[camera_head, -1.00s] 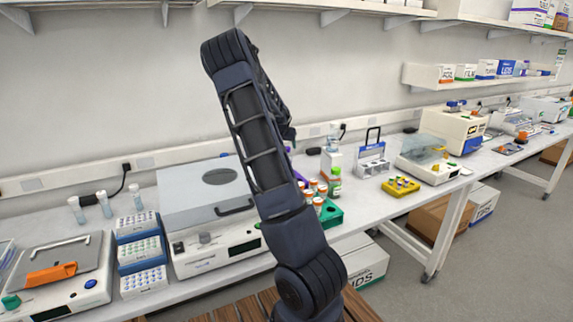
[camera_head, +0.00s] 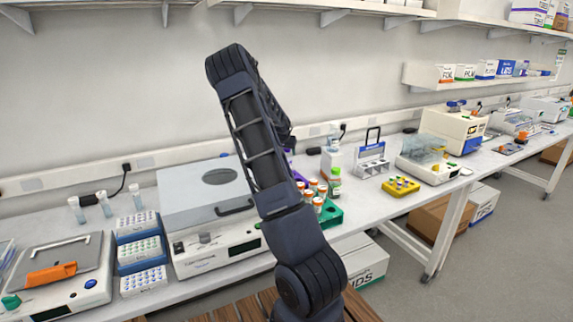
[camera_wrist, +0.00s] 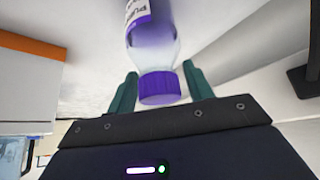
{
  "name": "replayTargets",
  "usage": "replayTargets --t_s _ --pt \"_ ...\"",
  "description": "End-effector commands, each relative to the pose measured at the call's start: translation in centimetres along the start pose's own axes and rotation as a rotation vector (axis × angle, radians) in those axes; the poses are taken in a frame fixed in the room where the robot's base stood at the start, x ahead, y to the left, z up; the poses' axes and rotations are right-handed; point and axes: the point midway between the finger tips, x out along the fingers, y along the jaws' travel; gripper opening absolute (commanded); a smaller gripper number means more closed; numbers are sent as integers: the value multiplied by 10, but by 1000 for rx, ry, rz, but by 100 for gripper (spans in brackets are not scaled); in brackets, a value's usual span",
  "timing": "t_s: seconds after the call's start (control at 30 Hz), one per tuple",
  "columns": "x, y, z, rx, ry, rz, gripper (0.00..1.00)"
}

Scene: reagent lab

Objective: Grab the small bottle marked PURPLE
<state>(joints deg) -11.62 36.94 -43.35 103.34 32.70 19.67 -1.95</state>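In the wrist view, a small clear bottle with a purple cap (camera_wrist: 159,87) and a purple-and-white label is close in front of my gripper (camera_wrist: 161,90). The label's letters are partly cut off at the top edge, but "PURP" seems readable, upside down. The two green fingers are apart, one on each side of the cap, with a small gap showing on both sides. In the head view my arm hides the gripper and most of the bench area around it.
In the head view, a green rack (camera_head: 331,215) with several orange-capped bottles stands just right of my arm. A green-capped bottle (camera_head: 334,186) stands beside it. A yellow rack (camera_head: 401,187) and a bottle carrier (camera_head: 371,166) stand further right.

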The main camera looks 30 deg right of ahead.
Motion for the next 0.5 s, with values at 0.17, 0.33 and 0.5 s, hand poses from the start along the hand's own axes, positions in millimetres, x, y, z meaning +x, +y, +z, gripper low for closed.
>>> replayTargets --t_s 0.17,0.33,0.5 --pt "0 0 0 0 0 0 16" --pt "0 0 0 0 0 0 0" --pt "-1 0 0 0 0 0 0"
